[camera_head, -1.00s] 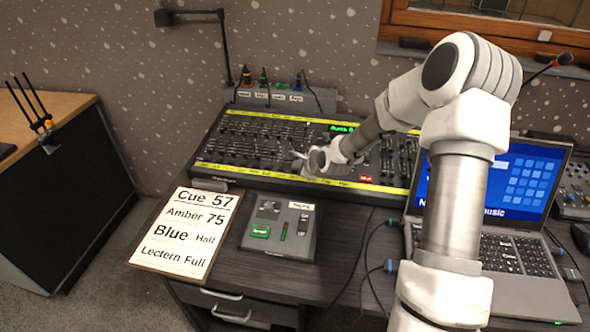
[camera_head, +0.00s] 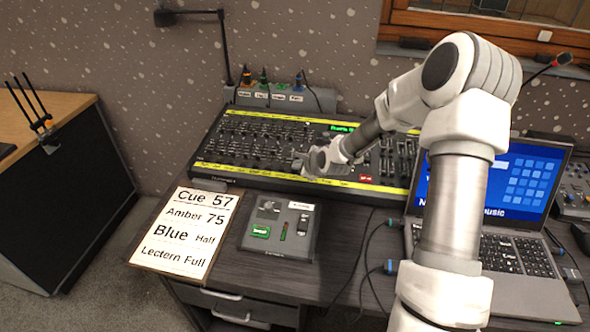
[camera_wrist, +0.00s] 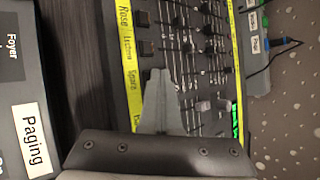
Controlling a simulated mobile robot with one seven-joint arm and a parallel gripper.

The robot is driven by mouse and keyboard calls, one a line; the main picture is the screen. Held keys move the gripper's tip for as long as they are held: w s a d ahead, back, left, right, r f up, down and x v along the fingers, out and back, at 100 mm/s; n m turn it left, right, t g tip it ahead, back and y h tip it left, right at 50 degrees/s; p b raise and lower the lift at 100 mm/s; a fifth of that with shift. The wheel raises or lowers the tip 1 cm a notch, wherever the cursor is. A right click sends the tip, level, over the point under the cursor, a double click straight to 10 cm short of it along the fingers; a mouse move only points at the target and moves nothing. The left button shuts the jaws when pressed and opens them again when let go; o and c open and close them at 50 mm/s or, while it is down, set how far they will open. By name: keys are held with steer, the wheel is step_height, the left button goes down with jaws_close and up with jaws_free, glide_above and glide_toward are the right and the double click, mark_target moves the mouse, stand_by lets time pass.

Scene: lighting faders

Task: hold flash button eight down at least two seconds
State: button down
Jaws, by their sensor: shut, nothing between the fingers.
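The lighting console (camera_head: 225,172) has rows of faders and yellow label strips along its front and back edges. My gripper (camera_head: 296,164) is shut and empty, low over the console's front part near the middle. In the wrist view my gripper (camera_wrist: 158,73) points at the row of dark buttons beside the yellow strip (camera_wrist: 127,60), which reads Rose, Lectern, Spare and a partly hidden label. Two dark buttons (camera_wrist: 145,47) show just beyond the fingertips. Flash button eight cannot be singled out; the fingers cover part of the row. Contact with a button cannot be made out.
A grey paging box (camera_head: 252,246) and a cue sheet (camera_head: 186,232) lie in front of the console. An open laptop (camera_head: 505,250) stands at the right. A grey box (camera_head: 270,97) with plugged cables is behind the console, and a lamp (camera_head: 226,50) rises at back left.

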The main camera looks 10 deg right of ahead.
steer(key=shift+r+p, duration=0.6)
steer(key=shift+r, duration=0.15)
steer(key=r+p, duration=0.2)
steer(key=r, duration=0.1)
steer(key=r+p, duration=0.2)
steer(key=shift+s+a, duration=0.1)
steer(key=shift+s, duration=0.15)
stand_by(0.8)
